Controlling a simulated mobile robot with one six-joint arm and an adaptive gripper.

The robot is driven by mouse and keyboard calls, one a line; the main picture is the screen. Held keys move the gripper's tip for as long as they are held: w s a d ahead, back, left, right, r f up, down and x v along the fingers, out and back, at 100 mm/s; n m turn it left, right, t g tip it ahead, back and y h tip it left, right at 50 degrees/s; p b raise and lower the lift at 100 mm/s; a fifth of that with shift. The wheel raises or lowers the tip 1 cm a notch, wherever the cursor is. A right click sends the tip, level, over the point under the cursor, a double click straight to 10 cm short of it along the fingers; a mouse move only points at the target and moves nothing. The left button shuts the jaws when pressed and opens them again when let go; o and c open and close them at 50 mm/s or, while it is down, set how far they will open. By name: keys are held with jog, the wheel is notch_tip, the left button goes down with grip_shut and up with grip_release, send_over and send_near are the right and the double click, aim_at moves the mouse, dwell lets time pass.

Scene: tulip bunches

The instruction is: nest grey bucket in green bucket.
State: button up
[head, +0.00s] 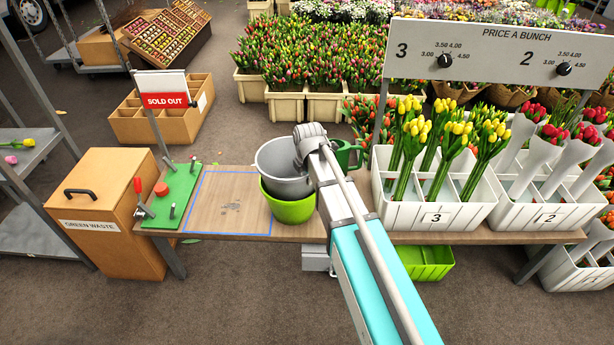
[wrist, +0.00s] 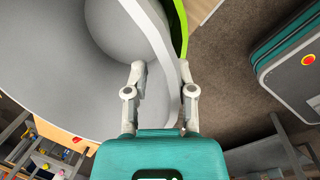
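The grey bucket (head: 270,160) sits upright or nearly so, with its lower part inside the green bucket (head: 290,211) on the wooden bench. Its upper wall stands clear above the green rim; how deep its base sits is hidden. My gripper (head: 308,142) is at the grey bucket's right rim. In the wrist view my gripper (wrist: 162,75) has one finger inside the grey bucket (wrist: 60,70) and one outside. The fingers are apart with the rim between them, and a gap shows beside the inner finger. A strip of the green bucket (wrist: 180,25) shows beyond the rim.
A dark green watering can (head: 346,155) stands close behind my gripper. White crates of tulips (head: 437,215) are to the right. A blue-taped area (head: 228,200) of the bench is clear on the left, beside a green board (head: 172,200).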

jog(key=shift+o, duration=1.1)
jog(key=shift+r, duration=0.1)
jog(key=p+v, duration=0.3)
jog(key=w+p+v, duration=0.1)
jog(key=p+v, duration=0.2)
jog(key=w+p+v, duration=0.1)
jog(key=p+v, duration=0.2)
jog(key=shift+r+p, duration=0.25)
jog(key=shift+p, duration=0.05)
dwell(0.8)
jog(key=s+d+r+m+g+p, duration=0.1)
jog(key=s+d+r+m+p, duration=0.4)
jog(key=s+d+m, duration=0.3)
jog(key=s+d+r+m+g+p, duration=0.1)
jog(key=s+d+r+m+p, duration=0.5)
jog(key=m, duration=1)
jog(key=shift+s+d+m, duration=0.4)
jog(key=shift+s+d, duration=0.9)
jog(key=shift+s, duration=0.9)
